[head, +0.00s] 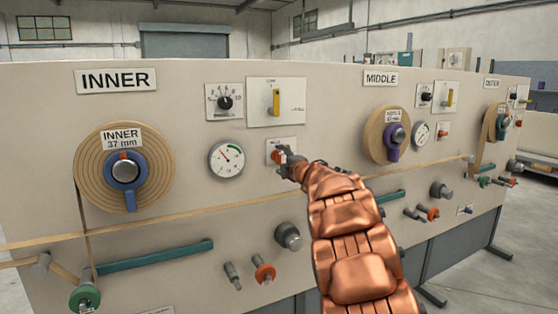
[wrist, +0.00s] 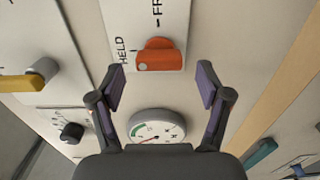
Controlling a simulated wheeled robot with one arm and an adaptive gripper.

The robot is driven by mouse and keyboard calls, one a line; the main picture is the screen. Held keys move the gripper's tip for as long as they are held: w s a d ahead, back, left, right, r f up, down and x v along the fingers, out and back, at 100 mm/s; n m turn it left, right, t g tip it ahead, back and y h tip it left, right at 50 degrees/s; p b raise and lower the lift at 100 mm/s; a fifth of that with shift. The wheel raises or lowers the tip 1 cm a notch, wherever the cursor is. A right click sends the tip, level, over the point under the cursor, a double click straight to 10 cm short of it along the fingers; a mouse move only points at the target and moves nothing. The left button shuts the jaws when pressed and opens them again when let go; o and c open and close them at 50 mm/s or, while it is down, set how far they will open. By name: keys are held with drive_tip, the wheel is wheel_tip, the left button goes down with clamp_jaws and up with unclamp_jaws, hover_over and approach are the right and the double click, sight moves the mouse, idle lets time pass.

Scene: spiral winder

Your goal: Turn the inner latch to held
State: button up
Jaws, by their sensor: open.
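The inner latch is an orange-red knob on a small white plate (head: 290,146), right of the gauge in the INNER section. In the wrist view the latch (wrist: 158,58) shows near the top centre, on a plate (wrist: 175,15) marked HELD and FREE. The latch's long side lies roughly across that picture, with HELD to its left and FREE above it. My gripper (wrist: 161,80) is open, with its two fingers apart on either side below the latch. No contact with the latch shows. In the head view my gripper (head: 290,165) partly covers the latch plate.
A round gauge (head: 227,159) is left of the latch, and a yellow lever (head: 276,103) is above it. The INNER reel (head: 90,165) is at left and the MIDDLE reel (head: 376,134) at right. A tan strip (head: 215,220) runs across the panel below.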

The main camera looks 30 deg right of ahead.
drive_tip(key=s, duration=1)
drive_tip(key=shift+a, duration=0.45)
